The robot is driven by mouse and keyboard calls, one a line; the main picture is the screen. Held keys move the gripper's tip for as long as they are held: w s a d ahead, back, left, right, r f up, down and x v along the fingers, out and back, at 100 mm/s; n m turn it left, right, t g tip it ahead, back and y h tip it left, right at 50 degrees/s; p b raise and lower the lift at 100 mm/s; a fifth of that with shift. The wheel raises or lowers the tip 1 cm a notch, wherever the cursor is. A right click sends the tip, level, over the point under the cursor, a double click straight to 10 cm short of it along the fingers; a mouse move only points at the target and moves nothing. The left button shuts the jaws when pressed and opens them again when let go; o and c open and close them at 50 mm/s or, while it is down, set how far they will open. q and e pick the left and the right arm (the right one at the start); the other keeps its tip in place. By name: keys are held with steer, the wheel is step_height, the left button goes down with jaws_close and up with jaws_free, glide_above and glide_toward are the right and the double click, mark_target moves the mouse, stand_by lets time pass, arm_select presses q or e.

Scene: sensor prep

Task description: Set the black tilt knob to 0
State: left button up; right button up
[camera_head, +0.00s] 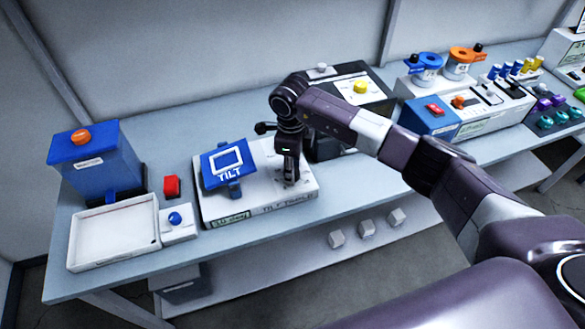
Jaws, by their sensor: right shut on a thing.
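A white tilt fixture (262,199) sits on the bench left of centre. Its blue plate (230,165) is marked TILT and has a white square outline. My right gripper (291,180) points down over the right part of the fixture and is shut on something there. The black tilt knob cannot be made out separately from the dark gripper, so its setting is hidden. My left gripper is not in view.
Left of the fixture stand a blue box (98,163) with an orange knob, a white tray (115,230), a red block (171,187) and a small blue button unit (178,226).

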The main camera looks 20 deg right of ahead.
steer(key=shift+d+f+n+b, duration=0.1)
steer(key=shift+n+b, duration=0.3)
steer(key=shift+b, duration=0.3)
steer(key=n+b, duration=0.4)
steer(key=b, duration=0.2)
steer(key=n+b, duration=0.5)
steer(key=shift+w+y+b, duration=0.2)
steer(key=shift+y+b, duration=0.1)
steer(key=shift+b, duration=0.05)
steer(key=n+b, duration=0.2)
steer(key=n, duration=0.1)
steer(key=shift+n+b, duration=1.05)
steer(key=shift+n, duration=0.55)
steer(key=shift+w+r+n+b, duration=0.1)
steer(key=shift+r+n+b, duration=0.2)
steer(key=shift+n, duration=0.6)
steer(key=o, duration=1)
steer(key=shift+o, duration=0.8)
steer(key=shift+f, duration=0.1)
